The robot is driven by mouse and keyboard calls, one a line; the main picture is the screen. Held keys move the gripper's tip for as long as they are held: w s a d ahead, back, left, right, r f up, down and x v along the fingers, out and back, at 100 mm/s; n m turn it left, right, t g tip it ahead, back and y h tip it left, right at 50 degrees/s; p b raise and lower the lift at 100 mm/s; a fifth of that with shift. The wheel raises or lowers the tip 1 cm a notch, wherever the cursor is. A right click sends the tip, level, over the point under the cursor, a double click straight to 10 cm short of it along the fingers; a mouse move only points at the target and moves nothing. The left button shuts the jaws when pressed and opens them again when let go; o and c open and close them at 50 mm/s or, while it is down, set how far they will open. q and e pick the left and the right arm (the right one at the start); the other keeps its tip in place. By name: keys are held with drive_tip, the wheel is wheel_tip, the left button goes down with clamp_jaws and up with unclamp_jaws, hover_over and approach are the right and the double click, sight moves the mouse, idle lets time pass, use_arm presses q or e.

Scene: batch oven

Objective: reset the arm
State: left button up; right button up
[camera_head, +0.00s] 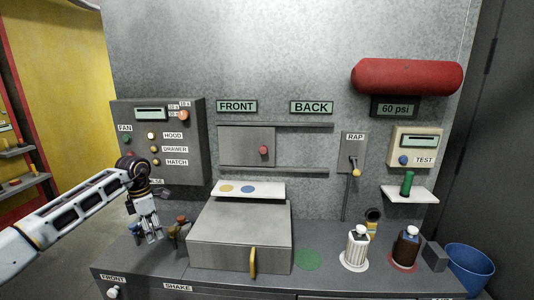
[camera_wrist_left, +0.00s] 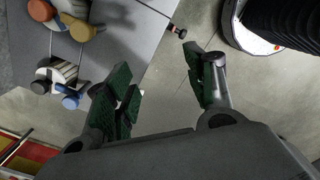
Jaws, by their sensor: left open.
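My left arm comes in from the left in the head view. Its gripper (camera_head: 150,232) points down near the left end of the grey counter, just left of a small cluster of knobbed fittings (camera_head: 180,226). In the left wrist view the two green-padded fingers of the left gripper (camera_wrist_left: 162,82) stand apart with nothing between them. The fittings, with orange, brown and blue knobs (camera_wrist_left: 80,28), lie to the upper left there, apart from the fingers. The floor shows between and beyond the fingers. My right gripper is in neither view.
A grey box with a yellow handle (camera_head: 240,236) stands on the counter (camera_head: 330,280) right of the gripper. A control panel (camera_head: 158,140) is on the wall behind my wrist. Two bottles (camera_head: 357,246) (camera_head: 405,246) and a blue bin (camera_head: 468,270) are far right.

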use_arm(q)
drive_tip(key=d+f+t+h, duration=0.3)
drive_tip(key=d+h, duration=0.6)
drive_tip(key=d, duration=1.8)
drive_tip(key=s+d+r+n+t+h, duration=0.4)
drive_tip(key=d+r+n+t+h, duration=0.35)
drive_tip(key=d+r+n, duration=0.35)
drive_tip(key=a+f+n+t+y, duration=0.2)
drive_tip(key=a+n+t+y, duration=0.55)
drive_tip(key=n, duration=0.65)
drive_tip(key=s+a+f+n+g+y, duration=0.3)
drive_tip(key=s+a+f+n+y, duration=0.1)
drive_tip(key=a+f+n+y, duration=0.7)
drive_tip(key=s+a+f+n+g+h, duration=0.15)
drive_tip(key=s+f+n+g, duration=0.4)
drive_tip(key=s, duration=0.75)
drive_tip(key=s+a+f+n+g, duration=0.25)
drive_tip(key=s+f+g, duration=0.35)
drive_tip(key=s+f, duration=0.55)
drive_tip(key=s+f+g, duration=0.2)
drive_tip(key=s+f, duration=0.1)
drive_tip(key=f, duration=2.8)
drive_tip(key=s+a+f, duration=0.2)
drive_tip(key=s+f, duration=0.8)
drive_tip(key=s, duration=0.1)
drive_tip(key=s+a+f, duration=0.3)
drive_tip(key=s+f, duration=0.7)
drive_tip(key=s, duration=0.1)
drive_tip(key=shift+s, duration=0.15)
